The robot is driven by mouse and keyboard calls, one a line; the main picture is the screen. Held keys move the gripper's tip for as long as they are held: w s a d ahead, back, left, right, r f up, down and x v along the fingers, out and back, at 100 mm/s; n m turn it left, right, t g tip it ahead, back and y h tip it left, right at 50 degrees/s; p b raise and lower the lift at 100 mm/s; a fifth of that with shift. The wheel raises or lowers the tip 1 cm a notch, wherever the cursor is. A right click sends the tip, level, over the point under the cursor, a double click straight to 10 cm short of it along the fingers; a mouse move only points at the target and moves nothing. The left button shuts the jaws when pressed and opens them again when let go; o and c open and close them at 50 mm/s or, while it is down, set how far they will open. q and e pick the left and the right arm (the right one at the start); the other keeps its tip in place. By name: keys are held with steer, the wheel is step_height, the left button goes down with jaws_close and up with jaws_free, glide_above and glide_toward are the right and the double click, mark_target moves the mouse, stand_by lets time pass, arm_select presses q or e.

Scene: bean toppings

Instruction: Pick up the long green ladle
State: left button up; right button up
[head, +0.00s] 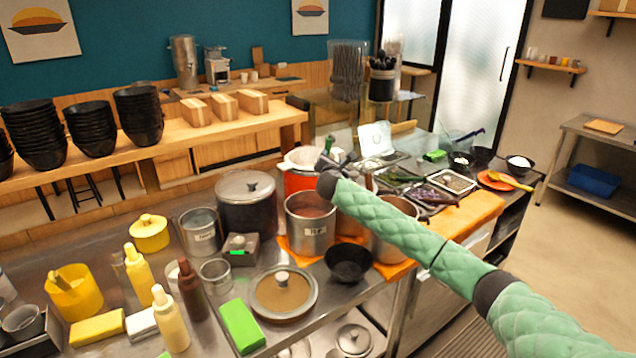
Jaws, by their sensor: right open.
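My right arm comes in from the lower right in a green quilted sleeve. Its dark right gripper (335,161) is open, above the pots at the middle of the counter, in front of the white-rimmed orange pot (297,182). The gripper is small and seen from behind, and I see nothing held in it. I cannot clearly pick out a long green ladle; long dark green shapes (398,175) lie among the trays behind the arm, too small to identify. The arm hides part of the pots and counter. My left gripper is not in view.
Yellow bottles (170,318) and a green block (242,326) are at the front left. A yellow utensil (511,181) lies on an orange plate at right.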

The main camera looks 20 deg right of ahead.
steer(key=shift+w+a+n, duration=0.15)
steer(key=shift+w+n, duration=0.15)
steer(key=shift+n, duration=0.8)
steer(key=w+n+p, duration=0.1)
steer(key=w, duration=0.1)
steer(key=w+n+y+p, duration=0.1)
steer(key=w, duration=0.1)
steer(key=w+n+p, duration=0.1)
steer(key=w, duration=0.1)
steer(key=shift+w+d+r+n+t, duration=0.25)
steer(key=shift+r+n+t, duration=0.05)
steer(key=shift+n+t, duration=0.1)
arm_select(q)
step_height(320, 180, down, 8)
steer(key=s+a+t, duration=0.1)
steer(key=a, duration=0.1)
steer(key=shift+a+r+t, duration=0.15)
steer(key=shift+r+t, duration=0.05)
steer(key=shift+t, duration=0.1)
arm_select(e)
steer(key=shift+w+d+f, duration=0.15)
steer(key=shift+w+d, duration=0.1)
steer(key=shift+w, duration=0.4)
jaws_close()
